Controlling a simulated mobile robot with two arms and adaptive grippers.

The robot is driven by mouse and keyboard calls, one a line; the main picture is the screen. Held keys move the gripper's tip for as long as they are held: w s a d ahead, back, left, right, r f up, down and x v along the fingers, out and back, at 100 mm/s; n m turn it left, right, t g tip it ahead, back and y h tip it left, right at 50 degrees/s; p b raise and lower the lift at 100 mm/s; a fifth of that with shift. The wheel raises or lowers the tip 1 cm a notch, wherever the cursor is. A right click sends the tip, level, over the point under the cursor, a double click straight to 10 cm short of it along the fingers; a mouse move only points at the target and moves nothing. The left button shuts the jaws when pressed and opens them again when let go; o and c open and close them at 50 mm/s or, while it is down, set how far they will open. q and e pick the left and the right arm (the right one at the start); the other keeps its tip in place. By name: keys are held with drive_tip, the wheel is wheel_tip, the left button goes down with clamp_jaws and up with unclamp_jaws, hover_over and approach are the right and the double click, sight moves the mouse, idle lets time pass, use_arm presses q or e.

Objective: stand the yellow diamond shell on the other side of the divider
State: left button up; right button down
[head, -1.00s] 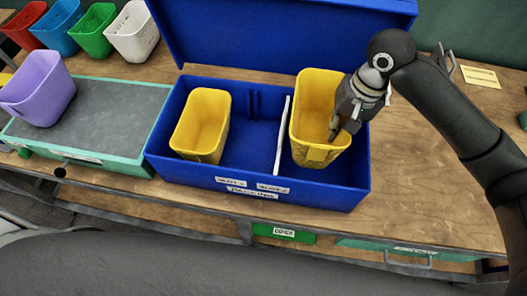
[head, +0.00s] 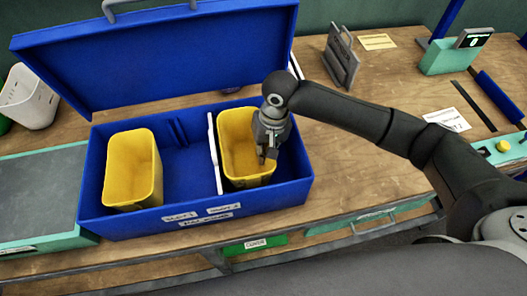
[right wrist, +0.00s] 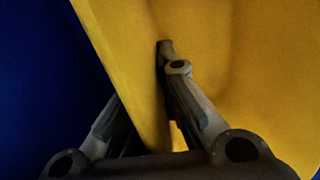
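Two yellow shells stand in an open blue case (head: 245,205) in the head view, one on each side of a white divider (head: 214,153). The left shell (head: 132,170) stands upright and apart from the divider. The right shell (head: 236,140) is in the right compartment, close to the divider, and looks about upright. My right gripper (head: 268,155) is at its right side. In the right wrist view, the gripper (right wrist: 145,105) has the yellow shell wall (right wrist: 125,65) between its fingers and looks shut on it. The shell's base is hidden. My left gripper is not in view.
The case's lid (head: 150,60) stands open behind it. A green-edged mat (head: 35,200) and a white bin (head: 32,97) are at the left. A grey metal piece (head: 341,58) and a teal scale (head: 452,55) stand at the back right. Bare wood lies right of the case.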

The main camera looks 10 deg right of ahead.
drive_tip(key=shift+f, duration=0.55)
drive_tip(key=c, duration=1.6)
unclamp_jaws()
drive_tip(key=shift+f, duration=0.1)
drive_tip(key=shift+c, duration=0.2)
wheel_tip(320, 180, up, 12)
drive_tip(key=d, duration=0.1)
drive_tip(key=shift+d+b, duration=0.35)
drive_tip(key=shift+b, duration=0.1)
